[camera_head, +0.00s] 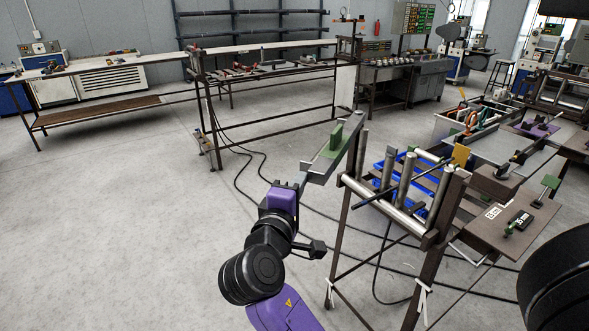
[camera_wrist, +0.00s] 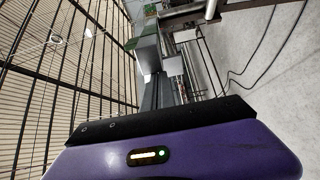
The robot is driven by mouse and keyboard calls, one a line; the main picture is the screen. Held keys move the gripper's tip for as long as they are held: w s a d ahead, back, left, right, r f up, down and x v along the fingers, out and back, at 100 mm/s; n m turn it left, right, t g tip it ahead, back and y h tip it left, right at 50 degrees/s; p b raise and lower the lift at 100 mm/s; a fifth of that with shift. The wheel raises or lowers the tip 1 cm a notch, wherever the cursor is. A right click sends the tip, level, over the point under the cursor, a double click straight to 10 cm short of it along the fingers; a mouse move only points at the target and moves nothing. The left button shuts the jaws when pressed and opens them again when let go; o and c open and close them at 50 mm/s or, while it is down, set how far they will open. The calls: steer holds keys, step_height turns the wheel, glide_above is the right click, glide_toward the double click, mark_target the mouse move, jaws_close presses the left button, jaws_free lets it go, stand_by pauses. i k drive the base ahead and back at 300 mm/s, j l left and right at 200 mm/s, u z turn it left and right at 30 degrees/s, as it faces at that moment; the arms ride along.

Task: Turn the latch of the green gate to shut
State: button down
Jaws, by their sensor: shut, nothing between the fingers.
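The green gate (camera_head: 328,158) is a long narrow green-grey piece sticking out to the left from the dark rack's back end in the head view. A small upright green block (camera_head: 336,136) stands on it; I take this for the latch, but its exact position is unclear. Green parts (camera_wrist: 149,55) also show above the middle of the wrist view. My gripper (camera_head: 301,179) is shut and empty, at the gate's near left end. I cannot tell whether it touches. Its fingertips (camera_wrist: 163,92) are hard to separate from the gate in the wrist view.
The dark rack (camera_head: 437,238) with upright metal posts stands right of my arm, with blue bins (camera_head: 397,170) behind it. A plate with small green clamps (camera_head: 515,222) is at the right. Black cables (camera_head: 245,165) lie on the floor. The floor at left (camera_head: 110,220) is clear.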

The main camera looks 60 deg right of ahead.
mark_target(503, 172)
steer(key=k+l, duration=0.2)
steer(key=k, duration=0.15)
steer(key=k+l, duration=0.2)
steer(key=k, duration=0.2)
steer(key=k+l, duration=0.25)
steer(key=j, duration=0.2)
steer(key=k, duration=0.1)
